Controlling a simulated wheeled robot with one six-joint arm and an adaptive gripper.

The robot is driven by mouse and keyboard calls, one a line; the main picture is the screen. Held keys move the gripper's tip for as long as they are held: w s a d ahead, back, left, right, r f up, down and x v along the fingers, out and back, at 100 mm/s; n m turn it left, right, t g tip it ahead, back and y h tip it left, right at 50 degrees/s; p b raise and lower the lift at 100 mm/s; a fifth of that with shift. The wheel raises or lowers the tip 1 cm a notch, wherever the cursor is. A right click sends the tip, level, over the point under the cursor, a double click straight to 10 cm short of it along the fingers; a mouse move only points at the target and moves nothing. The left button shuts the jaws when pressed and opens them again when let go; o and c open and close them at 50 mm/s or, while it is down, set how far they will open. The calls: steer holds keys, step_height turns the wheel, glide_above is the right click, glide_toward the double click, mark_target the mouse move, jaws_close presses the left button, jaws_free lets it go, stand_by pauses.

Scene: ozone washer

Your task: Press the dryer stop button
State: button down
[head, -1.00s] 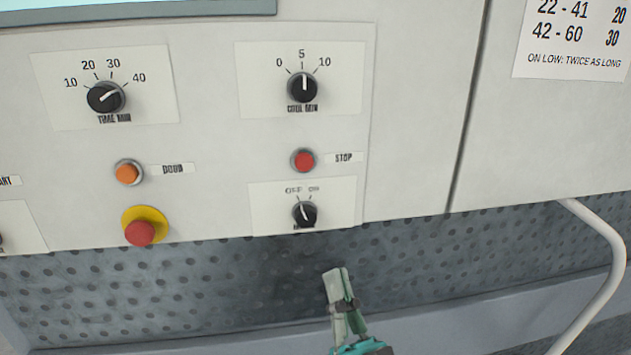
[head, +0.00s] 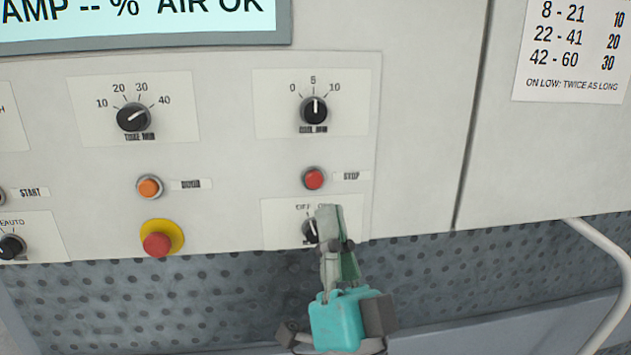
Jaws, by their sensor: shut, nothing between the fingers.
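The stop button (head: 314,179) is a small round red button in a grey ring on the pale control panel. A label reading STOP (head: 351,176) is to its right. My gripper (head: 328,212) is shut and empty. Its fingertips show just below and slightly right of the stop button in the picture, with a gap between them and the button. They cover part of the OFF/ON knob (head: 309,230). How far the fingertips are from the panel surface is hard to tell.
A cool-minutes knob (head: 314,110) is above the stop button. An orange button (head: 150,187) and a red emergency button on yellow (head: 157,244) are to the left. A display (head: 140,20) is at top left. A pale curved rail (head: 607,250) is at right.

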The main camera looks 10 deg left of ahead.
steer(key=shift+w, duration=0.1)
steer(key=shift+w+a, duration=0.4)
steer(key=shift+w, duration=0.95)
steer(key=shift+w+a, duration=0.4)
steer(key=shift+w, duration=1)
steer(key=shift+w+a, duration=0.4)
steer(key=shift+w, duration=0.95)
steer(key=shift+w, duration=0.25)
steer(key=shift+w+a, duration=0.15)
steer(key=shift+w+a, duration=0.1)
steer(key=shift+w, duration=0.4)
steer(key=shift+s, duration=0.15)
steer(key=shift+s+d, duration=0.25)
steer(key=shift+s, duration=0.5)
steer(key=shift+s+d, duration=0.2)
steer(key=shift+s, duration=0.6)
steer(key=shift+s+d, duration=0.25)
steer(key=shift+s, duration=0.55)
steer(key=shift+s+d, duration=0.2)
steer(key=shift+s, duration=0.6)
